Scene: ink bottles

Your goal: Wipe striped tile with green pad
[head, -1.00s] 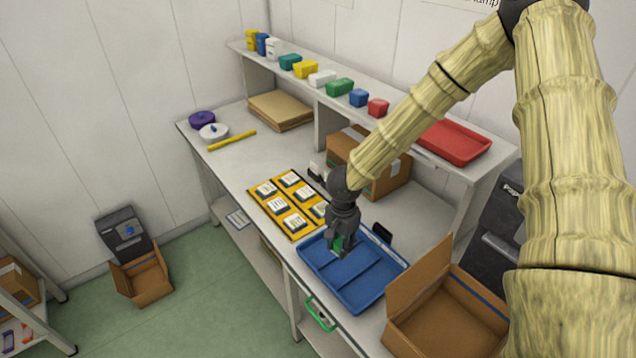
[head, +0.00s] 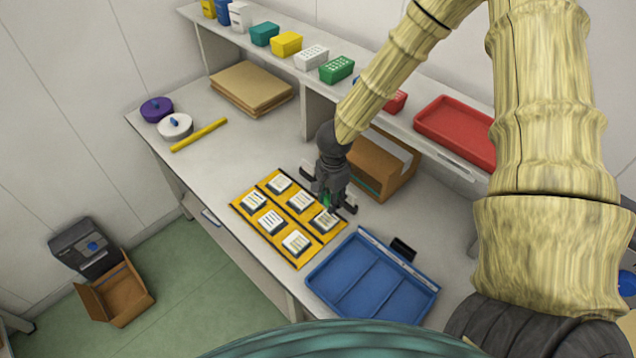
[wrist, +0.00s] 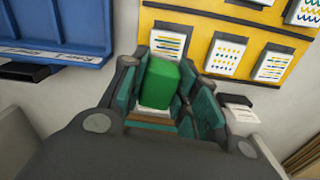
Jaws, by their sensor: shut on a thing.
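My gripper (head: 328,203) is shut on the green pad (wrist: 160,84), which also shows as a small green patch in the head view (head: 326,201). It is at the back right end of the yellow board (head: 286,219). In the wrist view, the nearest tile (wrist: 171,42) has yellow and dark stripes and lies just beyond the pad. The tile beside it (wrist: 226,53) looks dotted; the one farther right (wrist: 272,63) has slanted marks. A tile at the top right (wrist: 305,12) has zigzags. I cannot tell whether the pad touches a tile.
An empty-looking blue tray (head: 372,279) lies to the right of the board, with a black item (head: 403,250) behind it. A cardboard box (head: 382,168) stands behind my gripper under the shelf.

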